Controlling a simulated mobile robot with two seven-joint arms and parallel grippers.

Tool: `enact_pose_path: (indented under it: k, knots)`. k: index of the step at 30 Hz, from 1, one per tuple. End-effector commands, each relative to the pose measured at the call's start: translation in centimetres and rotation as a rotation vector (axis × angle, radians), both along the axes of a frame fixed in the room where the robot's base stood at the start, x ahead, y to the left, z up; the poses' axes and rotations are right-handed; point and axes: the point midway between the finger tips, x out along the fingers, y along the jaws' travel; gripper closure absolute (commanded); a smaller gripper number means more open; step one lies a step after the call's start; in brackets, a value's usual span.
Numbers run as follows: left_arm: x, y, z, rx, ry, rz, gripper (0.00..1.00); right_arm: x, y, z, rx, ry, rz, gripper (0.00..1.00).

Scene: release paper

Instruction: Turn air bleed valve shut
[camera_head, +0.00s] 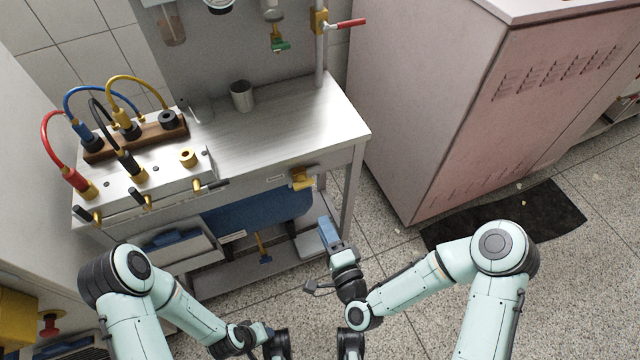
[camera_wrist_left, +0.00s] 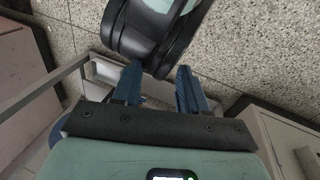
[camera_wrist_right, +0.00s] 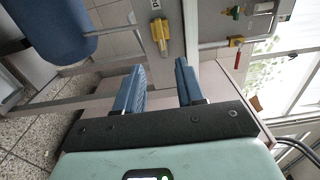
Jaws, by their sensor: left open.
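A yellow valve (camera_head: 301,180) sits on the front edge of the metal workbench; it also shows in the right wrist view (camera_wrist_right: 160,36), ahead of the fingers. A valve with a red lever (camera_head: 347,23) is on the upright pipe at the back, and a tap with a green handle (camera_head: 279,42) hangs beside it. I cannot tell which is the air bleed valve. My right gripper (camera_head: 328,228) is below and right of the yellow valve, apart from it. Its blue fingers (camera_wrist_right: 160,67) are open and empty. My left gripper (camera_wrist_left: 160,70) is open and empty, low in the head view.
The workbench (camera_head: 300,110) carries a metal cup (camera_head: 242,96) and a panel with coloured hoses (camera_head: 125,85). Brass fittings with black handles stick out from the panel front. A pink cabinet (camera_head: 440,100) stands at right. The floor between is clear, with a black mat (camera_head: 510,215).

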Motion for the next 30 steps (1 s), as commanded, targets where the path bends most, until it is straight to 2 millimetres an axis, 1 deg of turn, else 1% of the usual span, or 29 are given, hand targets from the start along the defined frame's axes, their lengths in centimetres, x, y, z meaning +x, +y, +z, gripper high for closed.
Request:
enact_pose_path:
  k: [5,12,18,21,24,30]
  knots:
    - [0.2,0.2,-0.1,0.004,-0.006,0.003,0.57,2.2,0.8,0.3,0.000,-0.005,0.000,0.62]
    - [1.1,0.6,-0.8,0.014,-0.029,0.012,0.57,7.1,2.3,0.1,-0.001,-0.004,0.000,0.62]
    - [1.9,1.0,-1.4,0.025,-0.051,0.021,0.57,10.5,3.4,0.0,-0.002,-0.001,0.000,0.62]
    - [2.2,1.2,-1.6,0.029,-0.058,0.025,0.57,11.5,3.8,0.0,-0.003,0.001,0.001,0.62]
    - [2.4,1.2,-1.7,0.031,-0.062,0.026,0.57,12.1,4.0,0.0,-0.003,0.001,0.001,0.62]
    - [2.5,1.3,-1.7,0.032,-0.065,0.027,0.57,12.4,4.1,0.1,-0.003,0.001,0.001,0.62]
